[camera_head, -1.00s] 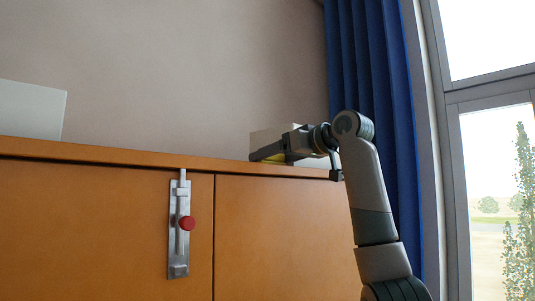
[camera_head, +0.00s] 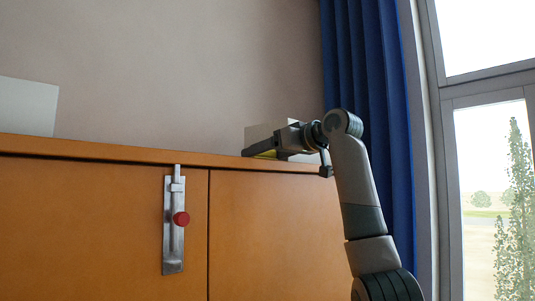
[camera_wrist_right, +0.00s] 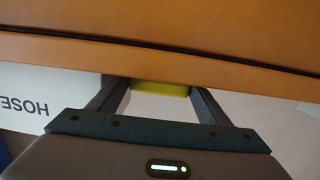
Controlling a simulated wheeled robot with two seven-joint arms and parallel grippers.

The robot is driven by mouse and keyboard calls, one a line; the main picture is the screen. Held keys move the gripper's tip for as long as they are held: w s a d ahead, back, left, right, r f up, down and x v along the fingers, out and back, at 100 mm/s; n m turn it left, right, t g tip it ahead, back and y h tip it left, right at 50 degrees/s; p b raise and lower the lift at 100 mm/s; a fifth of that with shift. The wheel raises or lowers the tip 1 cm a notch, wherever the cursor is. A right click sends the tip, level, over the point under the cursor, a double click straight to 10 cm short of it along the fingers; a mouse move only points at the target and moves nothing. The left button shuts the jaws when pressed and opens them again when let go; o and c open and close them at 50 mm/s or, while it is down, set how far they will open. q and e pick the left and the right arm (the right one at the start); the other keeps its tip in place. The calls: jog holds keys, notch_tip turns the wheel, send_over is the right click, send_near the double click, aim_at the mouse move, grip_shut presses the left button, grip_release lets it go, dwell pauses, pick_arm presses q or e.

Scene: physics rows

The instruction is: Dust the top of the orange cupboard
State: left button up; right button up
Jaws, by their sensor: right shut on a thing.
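The orange cupboard (camera_head: 90,220) fills the lower left of the head view. Its top edge runs across the picture, and most of the top surface is hidden by the low viewpoint. My right gripper (camera_head: 264,149) is at the top edge, right of the latch. It is shut on a yellow thing (camera_wrist_right: 160,89), which shows as a band between the fingers in the wrist view. My left gripper is not in view.
A pale box (camera_head: 27,106) stands on the cupboard's left. Another pale box (camera_head: 258,134) is behind the right gripper. A box lettered "HOSES" (camera_wrist_right: 35,100) shows in the wrist view. A blue curtain (camera_head: 370,80) hangs right.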

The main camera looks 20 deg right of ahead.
jog(key=shift+a+f, duration=0.1)
jog(key=shift+a, duration=0.05)
jog(key=shift+s+a+b, duration=0.3)
jog(key=shift+a+b, duration=0.2)
jog(key=shift+a, duration=0.2)
jog(key=shift+s+a+b, duration=0.2)
jog(key=shift+a, duration=0.4)
jog(key=shift+s+a+b, duration=0.15)
jog(key=shift+s+a, duration=0.05)
jog(key=shift+a, duration=0.4)
jog(key=shift+a, duration=0.15)
jog(key=shift+s+a+b, duration=0.25)
jog(key=shift+a, duration=0.4)
jog(key=shift+s+a+b, duration=0.25)
jog(key=shift+a+b, duration=0.05)
jog(key=shift+a, duration=0.3)
jog(key=shift+s+a+b, duration=0.25)
jog(key=shift+a, duration=0.4)
jog(key=shift+s+a+b, duration=0.3)
jog(key=shift+a+b, duration=0.05)
jog(key=shift+a, duration=0.4)
jog(key=shift+s+a+b, duration=0.2)
jog(key=shift+a, duration=0.45)
jog(key=shift+s+a+b, duration=0.15)
jog(key=shift+s+a, duration=0.05)
jog(key=shift+a, duration=0.4)
